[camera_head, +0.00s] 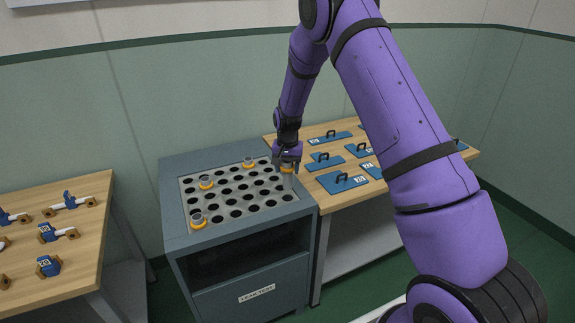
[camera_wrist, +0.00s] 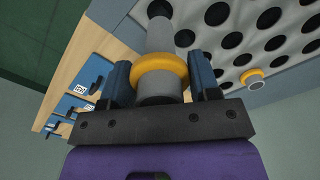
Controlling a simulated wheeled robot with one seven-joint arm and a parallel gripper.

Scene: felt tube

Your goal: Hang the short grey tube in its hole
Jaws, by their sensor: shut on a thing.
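The grey tube (camera_wrist: 160,88) has a yellow collar (camera_wrist: 160,67) and sits between the two blue fingers of my gripper (camera_wrist: 163,82) in the wrist view. My gripper is shut on it. The tube's far end points at the perforated plate (camera_wrist: 185,20), close to a dark hole (camera_wrist: 159,8). I cannot tell whether its tip is in the hole. In the head view my gripper (camera_head: 288,165) is over the right side of the plate (camera_head: 232,218), with the tube (camera_head: 288,181) hanging upright below it.
The plate tops a grey-blue cabinet (camera_head: 255,290). A wooden table (camera_head: 330,127) with blue handled plates adjoins it at right. Another table (camera_head: 90,190) with blue and white parts stands left.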

